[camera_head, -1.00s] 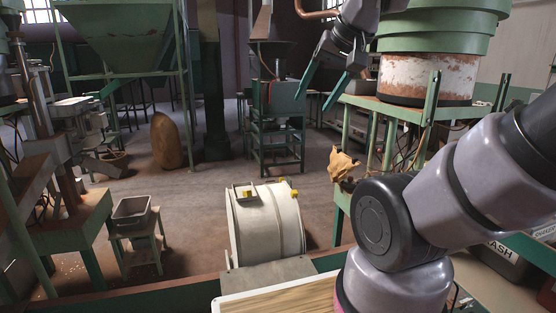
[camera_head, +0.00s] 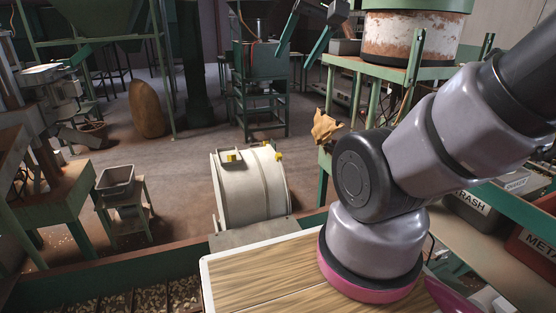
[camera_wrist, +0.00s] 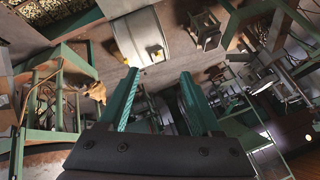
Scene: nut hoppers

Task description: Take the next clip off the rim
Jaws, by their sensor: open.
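A white drum (camera_head: 252,190) lies on its side on the floor, with small yellow clips at its upper edge. One yellow clip (camera_head: 233,156) is at the left, beside a small bracket. Another yellow clip (camera_head: 278,156) is at the right. The wrist view shows the drum (camera_wrist: 150,35) beyond my fingertips, with one yellow clip (camera_wrist: 118,56) near its edge. My gripper (camera_head: 293,60) is open and empty, high up and apart from the drum. Its two green fingers also show in the wrist view (camera_wrist: 160,74). How the clips grip the rim is too small to tell.
A wooden-topped board (camera_head: 250,268) lies in front of the drum. A grey bin (camera_head: 116,182) on a stand is at left. Labelled bins, one a trash bin (camera_head: 472,210), are at right. A crumpled tan thing (camera_head: 325,126) is by the green table. Floor left of the drum is open.

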